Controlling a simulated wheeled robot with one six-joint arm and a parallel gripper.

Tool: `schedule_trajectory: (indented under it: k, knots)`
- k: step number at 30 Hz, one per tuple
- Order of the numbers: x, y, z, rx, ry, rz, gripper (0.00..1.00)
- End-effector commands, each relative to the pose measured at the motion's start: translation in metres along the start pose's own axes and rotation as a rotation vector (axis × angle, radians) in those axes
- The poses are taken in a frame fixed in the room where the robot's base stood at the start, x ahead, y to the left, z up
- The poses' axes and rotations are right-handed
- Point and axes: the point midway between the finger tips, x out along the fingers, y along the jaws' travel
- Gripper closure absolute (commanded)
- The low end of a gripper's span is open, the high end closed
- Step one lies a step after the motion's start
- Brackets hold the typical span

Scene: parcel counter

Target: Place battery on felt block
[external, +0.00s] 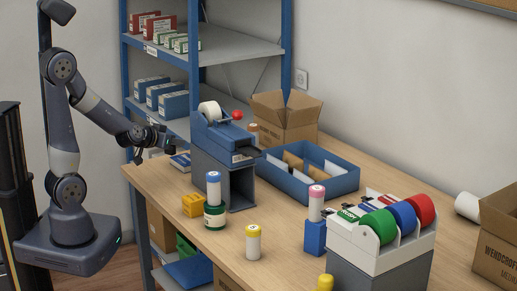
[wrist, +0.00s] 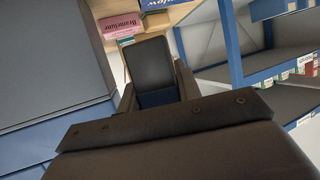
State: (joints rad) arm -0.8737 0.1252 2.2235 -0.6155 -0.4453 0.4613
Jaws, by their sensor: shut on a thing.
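My gripper (external: 152,140) is above the counter's far left end, beside the shelf rack. In the wrist view my gripper (wrist: 157,88) is shut on a dark, flat-faced thing (wrist: 150,62) with blue at its lower edge. I cannot tell for sure whether it is the battery; it barely shows in the external view. A small yellow block (external: 193,206) lies on the counter. A taller blue block (external: 315,238) bears a white cylinder with a pink top (external: 316,203). I cannot tell which block is felt.
A tape dispenser (external: 222,133) stands on a grey stand (external: 240,185), right of my gripper. A blue tray (external: 338,188) and a cardboard box (external: 290,125) are behind. A blue-topped cylinder (external: 213,186) stands on a green jar (external: 214,217); a yellow-topped cylinder (external: 253,243) stands nearer.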

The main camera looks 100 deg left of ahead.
Motion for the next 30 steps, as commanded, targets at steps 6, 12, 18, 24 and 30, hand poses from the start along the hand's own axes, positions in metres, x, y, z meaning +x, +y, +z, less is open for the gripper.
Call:
schedule_trajectory:
  k: [6,12,18,24,30]
  knots:
    - [0.034,-0.008,-0.006,-0.016,0.006,-0.026,0.92]
    - [0.049,-0.013,-0.015,-0.025,0.004,-0.049,0.92]
    - [0.060,-0.017,-0.022,-0.034,0.003,-0.073,0.92]
    - [0.078,-0.022,-0.036,-0.045,0.000,-0.104,0.92]
    - [0.103,-0.022,-0.062,-0.042,-0.003,-0.107,0.92]
